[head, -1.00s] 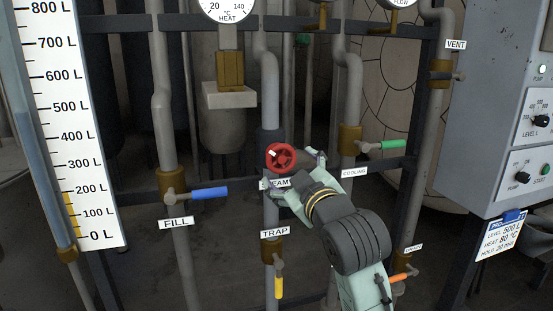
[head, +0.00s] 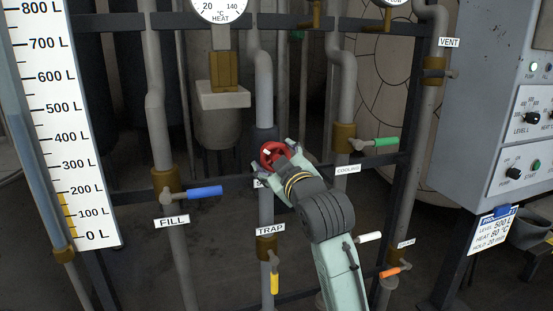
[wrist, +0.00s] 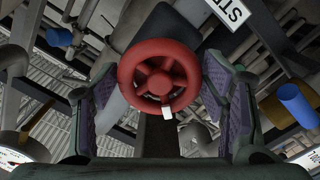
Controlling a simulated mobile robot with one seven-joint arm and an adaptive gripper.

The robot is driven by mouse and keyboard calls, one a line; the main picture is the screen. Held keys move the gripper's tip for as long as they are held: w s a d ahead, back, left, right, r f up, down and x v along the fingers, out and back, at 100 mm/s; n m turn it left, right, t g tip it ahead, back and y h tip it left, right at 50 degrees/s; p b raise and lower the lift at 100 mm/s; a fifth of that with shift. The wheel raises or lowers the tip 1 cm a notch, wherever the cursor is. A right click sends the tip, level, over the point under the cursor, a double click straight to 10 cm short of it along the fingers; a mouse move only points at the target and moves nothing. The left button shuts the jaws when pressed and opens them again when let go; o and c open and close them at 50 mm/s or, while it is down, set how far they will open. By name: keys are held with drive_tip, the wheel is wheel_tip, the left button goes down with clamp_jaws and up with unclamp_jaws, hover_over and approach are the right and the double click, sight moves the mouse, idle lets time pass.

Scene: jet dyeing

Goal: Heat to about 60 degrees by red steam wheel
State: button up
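The red steam wheel (head: 272,153) is on the steam pipe in the middle of the head view. In the wrist view the red wheel (wrist: 159,73) faces me, with a white mark at its lower rim. My gripper (head: 276,164) is at the wheel. In the wrist view its two fingers (wrist: 158,100) stand apart, one on each side of the wheel, with a visible gap to the rim. The heat gauge (head: 219,8) is cut off at the top; its 20 and 140 marks show, but I cannot read its needle.
Nearby are the blue fill handle (head: 205,192), green cooling handle (head: 386,142), yellow trap handle (head: 275,283), white handle (head: 369,237) and orange handle (head: 391,272). A control panel (head: 507,100) stands right, a level scale (head: 62,130) left.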

drive_tip(key=c, duration=0.8)
drive_tip(key=shift+o, duration=0.2)
drive_tip(key=shift+m, duration=0.4)
drive_tip(key=m+p, duration=0.2)
drive_tip(key=m, duration=0.1)
drive_tip(key=shift+a+r+m+p, duration=0.1)
drive_tip(key=shift+m+p, duration=0.25)
drive_tip(key=shift+m, duration=0.05)
drive_tip(key=m+p, duration=0.3)
drive_tip(key=m, duration=0.2)
drive_tip(key=shift+m, duration=0.4)
drive_tip(key=o, duration=1.2)
drive_tip(key=shift+c, duration=0.2)
